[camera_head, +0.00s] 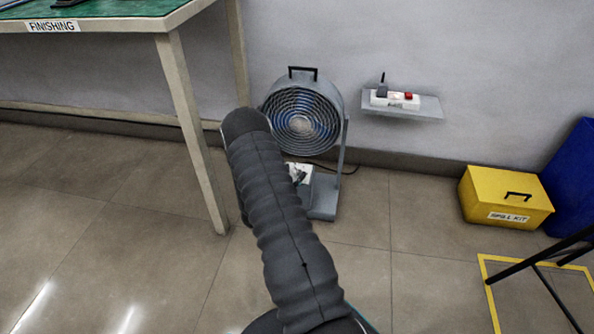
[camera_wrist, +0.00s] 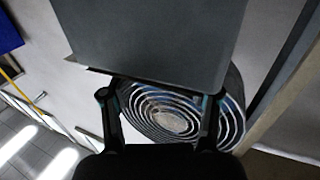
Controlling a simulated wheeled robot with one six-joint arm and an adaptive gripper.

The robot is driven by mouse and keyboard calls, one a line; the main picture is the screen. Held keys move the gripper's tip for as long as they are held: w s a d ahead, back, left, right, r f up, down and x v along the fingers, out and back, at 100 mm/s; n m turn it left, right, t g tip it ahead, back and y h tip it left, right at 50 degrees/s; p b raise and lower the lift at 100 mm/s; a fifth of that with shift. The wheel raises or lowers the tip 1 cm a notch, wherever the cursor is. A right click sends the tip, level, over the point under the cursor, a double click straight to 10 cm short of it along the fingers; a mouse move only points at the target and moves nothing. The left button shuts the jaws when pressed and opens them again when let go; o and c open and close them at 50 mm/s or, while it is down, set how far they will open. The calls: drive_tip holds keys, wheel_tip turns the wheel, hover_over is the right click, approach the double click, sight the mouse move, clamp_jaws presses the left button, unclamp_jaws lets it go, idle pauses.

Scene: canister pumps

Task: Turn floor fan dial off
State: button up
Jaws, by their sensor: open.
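The grey floor fan (camera_head: 302,118) stands against the wall in the head view, with a round grille and a top handle. A pale panel with dark details (camera_head: 299,172) shows low on it, partly behind my arm; I cannot make out a dial there. In the wrist view, the fan's ringed grille (camera_wrist: 172,121) lies beyond my gripper (camera_wrist: 157,97), which is open with its fingers apart and nothing visible between them. A large plain grey surface (camera_wrist: 150,40), close to the camera, fills the top; no dial shows on it. My gripper is hidden in the head view.
A table labelled FINISHING (camera_head: 110,24) stands left, its leg (camera_head: 192,135) near the fan. A wall shelf (camera_head: 415,108) holds a power strip (camera_head: 395,99). A yellow spill kit (camera_head: 505,198) sits right, near a blue object (camera_head: 572,180).

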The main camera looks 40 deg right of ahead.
drive_tip(key=shift+x, duration=1.35)
drive_tip(key=c, duration=1.1)
drive_tip(key=shift+c, duration=0.2)
drive_tip(key=shift+t, duration=0.3)
drive_tip(key=n+t+y, duration=0.2)
drive_tip(key=t, duration=0.1)
drive_tip(key=n+t+y, duration=0.2)
drive_tip(key=n+t, duration=0.1)
drive_tip(key=shift+s, duration=0.15)
drive_tip(key=shift+n+t+y, duration=1.7)
drive_tip(key=shift+n+y, duration=0.1)
drive_tip(key=shift+y, duration=0.8)
